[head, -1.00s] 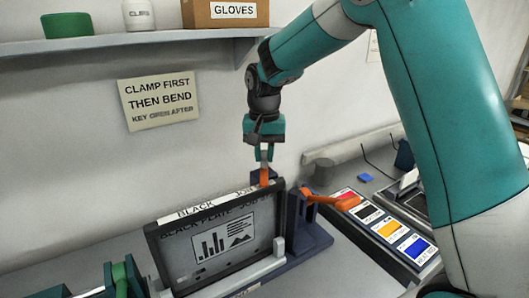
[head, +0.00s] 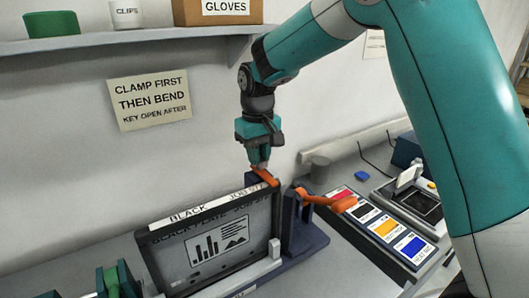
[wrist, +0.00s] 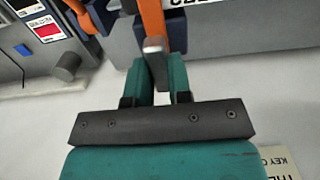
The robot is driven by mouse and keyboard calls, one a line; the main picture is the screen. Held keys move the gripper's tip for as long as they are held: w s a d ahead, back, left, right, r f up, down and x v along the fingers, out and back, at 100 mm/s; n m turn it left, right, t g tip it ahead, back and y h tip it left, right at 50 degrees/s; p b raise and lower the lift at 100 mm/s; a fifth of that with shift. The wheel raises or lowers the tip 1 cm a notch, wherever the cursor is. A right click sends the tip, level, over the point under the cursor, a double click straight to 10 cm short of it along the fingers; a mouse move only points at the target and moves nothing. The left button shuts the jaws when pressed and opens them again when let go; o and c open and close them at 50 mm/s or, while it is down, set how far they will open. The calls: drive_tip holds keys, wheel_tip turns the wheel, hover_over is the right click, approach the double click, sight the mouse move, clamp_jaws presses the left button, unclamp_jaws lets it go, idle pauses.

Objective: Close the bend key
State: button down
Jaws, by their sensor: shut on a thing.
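The bend key appears to be the orange lever (head: 265,176) at the top right corner of the black plate's frame in the head view. It slants there, and its pivot is hard to make out. In the wrist view the orange lever (wrist: 152,18) ends in a grey tip between my teal fingers. My gripper (head: 259,163) is shut on this lever from above; its fingers also show in the wrist view (wrist: 157,75). The black plate (head: 222,240), labelled BLACK, stands upright in a dark frame.
A second orange handle (head: 328,199) sticks out to the right of the frame, close to my gripper. A colour panel (head: 385,228) lies on the bench at the right. A shelf (head: 120,50) runs above, and a sign (head: 150,98) hangs on the wall.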

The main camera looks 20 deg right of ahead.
drive_tip(key=shift+r, duration=0.1)
drive_tip(key=c, duration=1)
unclamp_jaws()
drive_tip(key=shift+c, duration=0.2)
wheel_tip(320, 180, up, 17)
drive_tip(key=b, duration=0.3)
drive_tip(key=shift+r, duration=0.15)
